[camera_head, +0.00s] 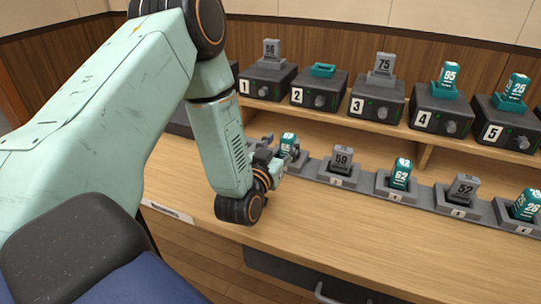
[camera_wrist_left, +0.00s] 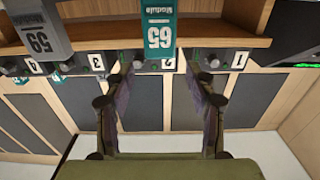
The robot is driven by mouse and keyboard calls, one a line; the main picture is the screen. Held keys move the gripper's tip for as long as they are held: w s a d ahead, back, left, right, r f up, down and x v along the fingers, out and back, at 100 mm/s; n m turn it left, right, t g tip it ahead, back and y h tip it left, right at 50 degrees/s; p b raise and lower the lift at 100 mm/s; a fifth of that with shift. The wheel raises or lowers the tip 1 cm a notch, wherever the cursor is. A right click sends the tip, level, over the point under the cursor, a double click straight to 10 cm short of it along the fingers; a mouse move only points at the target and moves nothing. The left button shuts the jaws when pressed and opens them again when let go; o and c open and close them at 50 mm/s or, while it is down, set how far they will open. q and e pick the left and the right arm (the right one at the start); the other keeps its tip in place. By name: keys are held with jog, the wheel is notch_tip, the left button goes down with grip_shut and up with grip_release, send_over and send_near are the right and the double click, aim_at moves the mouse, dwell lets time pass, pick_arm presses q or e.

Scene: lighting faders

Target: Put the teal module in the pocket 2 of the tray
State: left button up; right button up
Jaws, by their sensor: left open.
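The teal module marked 65 shows large at the top middle of the left wrist view (camera_wrist_left: 159,25), upside down there. In the head view a teal module (camera_head: 288,140) stands upright at the left end of the low grey tray (camera_head: 431,204), partly hidden by my gripper. My left gripper (camera_head: 283,158) is beside it, low over the bench. In the wrist view its two fingers (camera_wrist_left: 163,62) are spread, their tips pointing toward the module from either side. I cannot tell whether they touch it. The tray's small pocket numbers are too blurred to read surely. My right gripper is out of view.
Several numbered dark units stand on the raised shelf; unit 2 (camera_head: 318,89) has an empty teal socket. To the right along the tray are grey module 59 (camera_head: 341,161), teal module 62 (camera_head: 400,175) and grey module 52 (camera_head: 464,188). The bench front (camera_head: 330,230) is clear.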

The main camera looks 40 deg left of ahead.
pick_arm(q)
jog(key=v, duration=0.8)
jog(key=shift+s+r+p, duration=0.2)
jog(key=shift+p, duration=0.2)
jog(key=shift+w+a+f, duration=0.1)
jog(key=shift+w, duration=0.05)
